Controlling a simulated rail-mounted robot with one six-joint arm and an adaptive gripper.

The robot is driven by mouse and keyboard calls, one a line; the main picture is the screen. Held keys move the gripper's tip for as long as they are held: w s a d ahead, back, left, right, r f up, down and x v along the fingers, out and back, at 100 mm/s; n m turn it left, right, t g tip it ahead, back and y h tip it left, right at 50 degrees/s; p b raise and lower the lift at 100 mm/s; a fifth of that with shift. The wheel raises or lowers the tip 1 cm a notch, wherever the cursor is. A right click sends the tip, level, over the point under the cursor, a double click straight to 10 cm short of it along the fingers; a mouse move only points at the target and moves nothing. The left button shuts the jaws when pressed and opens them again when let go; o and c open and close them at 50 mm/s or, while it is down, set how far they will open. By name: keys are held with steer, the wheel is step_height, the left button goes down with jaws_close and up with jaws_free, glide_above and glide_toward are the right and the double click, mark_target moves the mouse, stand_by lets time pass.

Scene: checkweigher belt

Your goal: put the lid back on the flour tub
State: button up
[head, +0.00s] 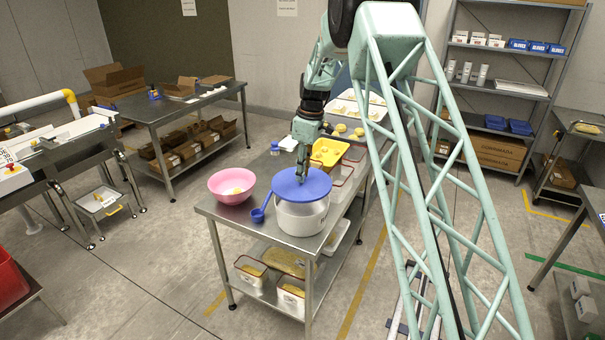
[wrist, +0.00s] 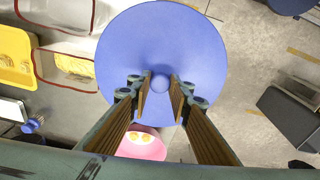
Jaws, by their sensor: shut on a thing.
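The blue round lid (head: 301,183) is over the white flour tub (head: 301,218) at the near end of the steel table. In the wrist view the lid (wrist: 160,40) fills the middle and hides the tub. My gripper (head: 301,172) points down at the lid's centre. In the wrist view my gripper (wrist: 160,92) has its fingers on both sides of the lid's small central knob (wrist: 160,84), shut on it. The lid looks roughly level and covers the tub's mouth. I cannot tell whether it touches the rim all round.
A pink bowl (head: 232,186) with yellow contents and a blue scoop (head: 259,213) stand left of the tub on the steel table (head: 240,213). A yellow tray (head: 328,152) is behind. Tubs (head: 291,298) fill the lower shelf. A side table (head: 160,112) is at back left.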

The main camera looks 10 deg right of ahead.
mark_target(303, 186)
steer(key=shift+f, duration=0.25)
steer(key=shift+f+b, duration=1.3)
steer(key=shift+f, duration=1.55)
steer(key=shift+f+b, duration=0.25)
steer(key=shift+b, duration=0.1)
stand_by(1.2)
stand_by(0.3)
steer(key=o, duration=1)
steer(key=shift+d, duration=0.1)
steer(key=shift+c, duration=0.2)
steer(key=shift+o, duration=0.2)
steer(key=o, duration=0.4)
steer(key=shift+o, duration=0.2)
steer(key=shift+r, duration=0.25)
